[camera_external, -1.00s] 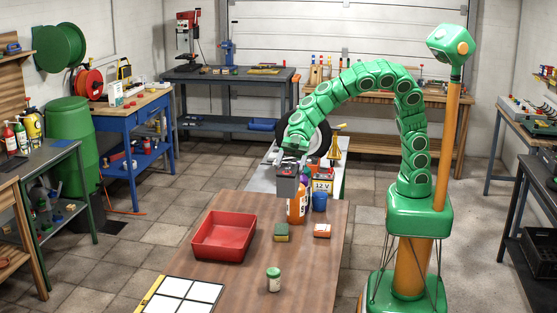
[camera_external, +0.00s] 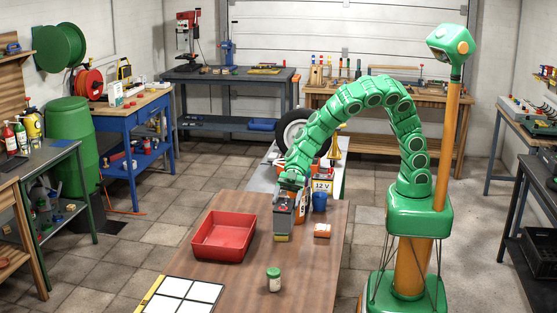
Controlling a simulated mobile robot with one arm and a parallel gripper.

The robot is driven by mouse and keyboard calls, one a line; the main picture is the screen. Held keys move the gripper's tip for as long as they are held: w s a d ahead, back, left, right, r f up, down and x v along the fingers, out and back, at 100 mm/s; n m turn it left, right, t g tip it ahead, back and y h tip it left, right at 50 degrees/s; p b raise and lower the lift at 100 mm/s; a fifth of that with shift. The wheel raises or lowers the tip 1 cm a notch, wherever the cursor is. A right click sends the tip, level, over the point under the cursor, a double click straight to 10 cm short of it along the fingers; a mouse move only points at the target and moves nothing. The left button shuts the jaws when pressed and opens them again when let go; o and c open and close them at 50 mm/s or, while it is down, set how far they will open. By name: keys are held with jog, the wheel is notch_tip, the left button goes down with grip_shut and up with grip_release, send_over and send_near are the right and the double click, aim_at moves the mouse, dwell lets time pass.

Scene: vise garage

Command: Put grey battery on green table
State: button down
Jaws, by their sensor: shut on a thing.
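My gripper (camera_external: 288,196) points down over the brown table and is shut on the grey battery (camera_external: 283,217). The battery hangs upright near the table's right back part. Its lower end overlaps a yellow-green sponge (camera_external: 281,238) in the picture, and I cannot tell whether they touch. A workbench with a green frame, the green table (camera_external: 45,156), stands at the far left, well away from my gripper. Bottles and small items are on its top and lower shelf.
A blue workbench (camera_external: 133,111) stands at the left. Floor between is clear.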

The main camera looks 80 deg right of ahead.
jog(key=w+a+f, duration=0.8)
jog(key=w, duration=0.1)
jog(key=shift+w+f, duration=0.2)
jog(key=shift+f, duration=0.2)
dwell(0.4)
jog(key=shift+w+a+f, duration=0.15)
jog(key=shift+f, duration=1.5)
jog(key=shift+f, duration=0.1)
grip_release()
jog(key=shift+f, duration=0.1)
